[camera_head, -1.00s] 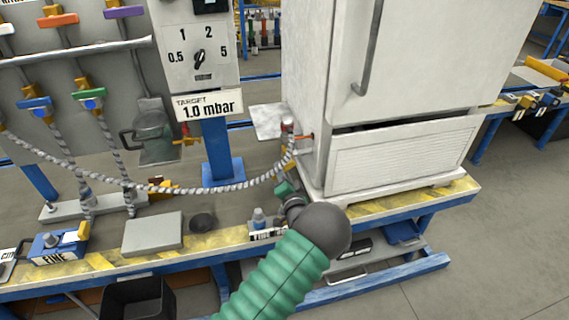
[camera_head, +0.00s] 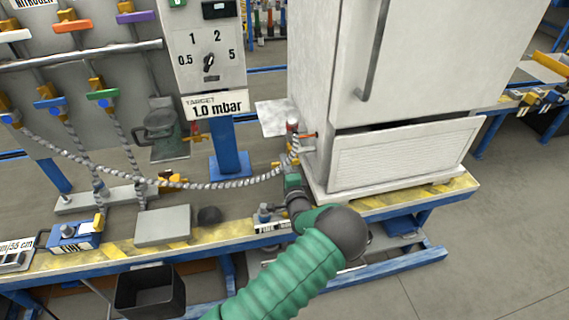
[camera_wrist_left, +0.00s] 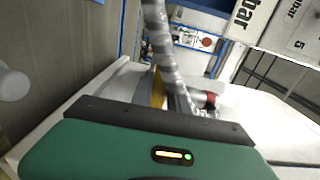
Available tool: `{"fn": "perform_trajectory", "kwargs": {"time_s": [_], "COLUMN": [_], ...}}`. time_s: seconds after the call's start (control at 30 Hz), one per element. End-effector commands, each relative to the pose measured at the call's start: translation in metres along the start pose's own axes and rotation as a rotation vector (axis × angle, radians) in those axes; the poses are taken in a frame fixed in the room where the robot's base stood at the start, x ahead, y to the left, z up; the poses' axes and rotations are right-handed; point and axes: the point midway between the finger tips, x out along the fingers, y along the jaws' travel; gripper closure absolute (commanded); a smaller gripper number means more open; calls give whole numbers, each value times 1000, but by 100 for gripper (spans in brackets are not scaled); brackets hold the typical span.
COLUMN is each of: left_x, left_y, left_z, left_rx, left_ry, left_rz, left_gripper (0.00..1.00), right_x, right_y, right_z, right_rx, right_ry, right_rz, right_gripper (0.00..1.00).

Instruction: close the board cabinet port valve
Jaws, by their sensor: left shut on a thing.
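The white board cabinet (camera_head: 400,150) stands on the bench. At its lower left side is a port with a red-topped fitting (camera_head: 292,126), where a grey striped hose (camera_head: 225,185) ends. The yellow port valve handle (camera_head: 278,165) sits just below it. My left gripper (camera_head: 285,166) is at this valve, shut on it. In the left wrist view the yellow handle (camera_wrist_left: 158,90) stands just beyond the dark front edge of my gripper, beside the hose (camera_wrist_left: 160,45) and the red-collared fitting (camera_wrist_left: 208,98). The fingertips and the handle's lower part are hidden. My right gripper is out of view.
A dial panel (camera_head: 210,60) with a "TARGET 1.0 mbar" sign stands left of the cabinet. Several valves and hoses hang on the left board (camera_head: 80,80). A grey block (camera_head: 163,225) and a black bin (camera_head: 148,292) are at the bench front. The floor at right is clear.

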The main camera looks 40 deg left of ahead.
Motion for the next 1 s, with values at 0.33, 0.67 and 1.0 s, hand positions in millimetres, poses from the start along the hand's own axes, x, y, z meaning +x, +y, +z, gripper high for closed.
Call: {"fn": "perform_trajectory", "kwargs": {"time_s": [0.33, 0.67, 1.0], "left_x": [0, 0, 1], "left_y": [-1, -2, -2], "left_z": [-2, -1, 2], "left_rx": [14, 11, 10], "left_ry": [6, 3, 1], "left_rz": [-3, -3, -2], "left_gripper": [100, 58, 58], "right_x": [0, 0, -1], "right_y": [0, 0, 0], "right_z": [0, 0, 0], "right_rx": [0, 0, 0], "right_ry": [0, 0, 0], "right_rz": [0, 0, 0], "right_gripper": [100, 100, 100]}}
